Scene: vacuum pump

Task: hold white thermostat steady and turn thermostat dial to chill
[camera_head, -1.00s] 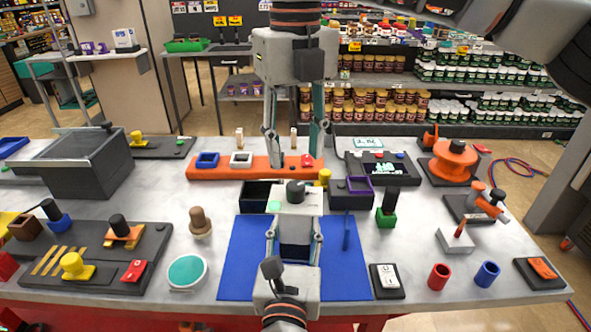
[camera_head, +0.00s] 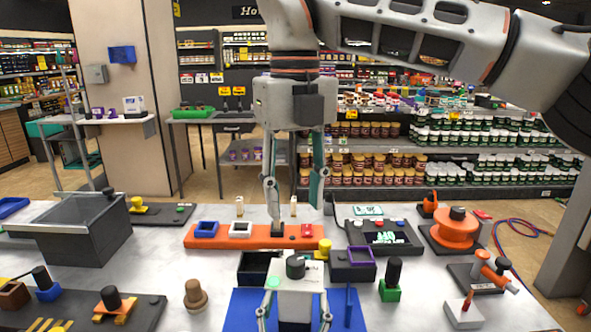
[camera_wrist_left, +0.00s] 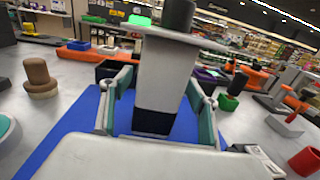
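The white thermostat (camera_head: 298,273) stands upright on the blue mat (camera_head: 240,305). It has a black dial (camera_head: 295,266) and a green spot at the left of its top. It is large in the left wrist view (camera_wrist_left: 165,70), with a dark lower part. My left gripper (camera_head: 296,300) has one finger on each side of the thermostat body, and its pads appear to press against it. My right gripper (camera_head: 294,218) is open and empty, pointing down above and behind the dial, apart from it. The dial's marks are too small to read.
Behind the thermostat are a dark open box (camera_head: 259,268) and an orange tray (camera_head: 215,243). A dark block with a purple frame (camera_head: 352,270) is close on its right. A brown knob (camera_head: 195,296) and a green-based peg (camera_head: 390,290) stand to the sides on the white table.

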